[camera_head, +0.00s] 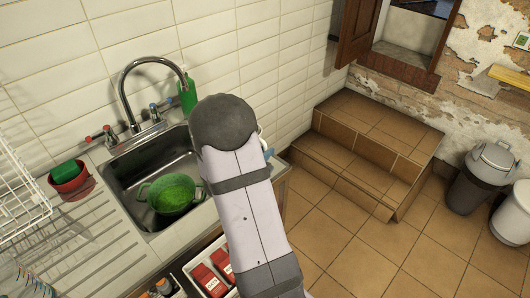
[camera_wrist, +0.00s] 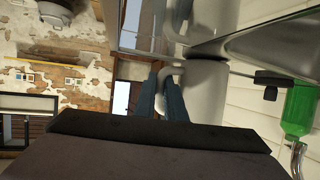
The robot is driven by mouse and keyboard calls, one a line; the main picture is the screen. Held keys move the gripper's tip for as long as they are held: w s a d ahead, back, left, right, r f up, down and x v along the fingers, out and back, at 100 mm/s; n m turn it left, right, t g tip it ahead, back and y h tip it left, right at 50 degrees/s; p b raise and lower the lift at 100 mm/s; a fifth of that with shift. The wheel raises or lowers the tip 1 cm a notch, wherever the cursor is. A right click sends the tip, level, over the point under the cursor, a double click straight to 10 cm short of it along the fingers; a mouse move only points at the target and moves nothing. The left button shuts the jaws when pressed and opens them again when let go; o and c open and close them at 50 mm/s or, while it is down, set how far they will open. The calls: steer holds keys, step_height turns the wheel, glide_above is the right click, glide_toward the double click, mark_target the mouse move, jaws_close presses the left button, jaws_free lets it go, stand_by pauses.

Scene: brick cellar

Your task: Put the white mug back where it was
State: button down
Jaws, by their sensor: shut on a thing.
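The white mug (camera_wrist: 208,88) is close in front of my gripper in the wrist view. My gripper (camera_wrist: 164,78) has two blue fingers, shut on the mug's handle, which shows as a white loop at the fingertips. In the head view my arm covers nearly all of the mug. Only a sliver of my blue gripper (camera_head: 268,153) shows at the arm's right edge, by the counter's right end. I cannot tell whether the mug touches a surface.
The metal sink (camera_head: 119,186) holds a green pot (camera_head: 171,194). A green bottle (camera_head: 187,97) stands behind the sink, near the tap (camera_head: 126,92). A red bowl (camera_head: 70,181) and a white dish rack (camera_head: 22,195) are at left. Tiled steps (camera_head: 345,165) lie right of the counter.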

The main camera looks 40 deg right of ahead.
steer(key=shift+f, duration=0.15)
steer(key=c, duration=1.8)
jaws_free()
steer(key=shift+r, duration=0.25)
steer(key=v, duration=1.2)
